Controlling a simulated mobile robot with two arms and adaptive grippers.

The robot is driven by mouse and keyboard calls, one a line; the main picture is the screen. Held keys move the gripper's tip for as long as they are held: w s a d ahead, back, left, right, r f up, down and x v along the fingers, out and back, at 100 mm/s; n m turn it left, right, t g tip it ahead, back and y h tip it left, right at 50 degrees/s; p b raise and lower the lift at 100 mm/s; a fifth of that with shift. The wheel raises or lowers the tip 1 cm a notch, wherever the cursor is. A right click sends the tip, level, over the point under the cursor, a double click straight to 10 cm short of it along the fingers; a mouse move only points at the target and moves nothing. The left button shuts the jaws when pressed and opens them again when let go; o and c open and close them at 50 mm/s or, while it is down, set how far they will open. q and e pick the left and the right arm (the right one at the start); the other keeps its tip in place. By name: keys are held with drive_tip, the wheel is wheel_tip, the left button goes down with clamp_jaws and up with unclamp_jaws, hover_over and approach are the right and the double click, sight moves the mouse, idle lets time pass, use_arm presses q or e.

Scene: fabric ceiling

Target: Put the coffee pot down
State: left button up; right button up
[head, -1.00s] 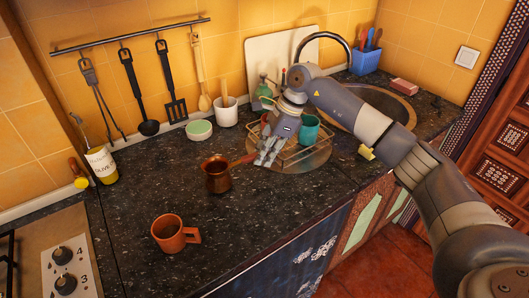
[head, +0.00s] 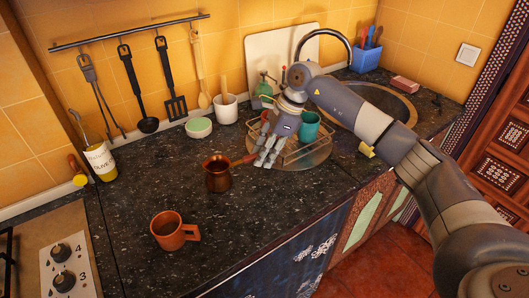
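The copper coffee pot (head: 218,176) stands upright on the dark speckled counter, left of the dish rack. Its long handle (head: 242,161) points right, toward my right gripper (head: 266,162). The gripper's fingers point down and to the left at the handle's far end, in front of the rack. I cannot tell whether the fingers are closed on the handle or just beside it. My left gripper is out of view.
An orange-brown mug (head: 174,231) stands in front of the pot. The wire dish rack (head: 302,157) with a teal cup (head: 309,127) is close behind my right gripper. Counter left of the pot is clear.

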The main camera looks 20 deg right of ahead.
drive_tip(key=shift+s+f, duration=0.1)
drive_tip(key=shift+f, duration=0.05)
drive_tip(key=v, duration=1.2)
idle(0.4)
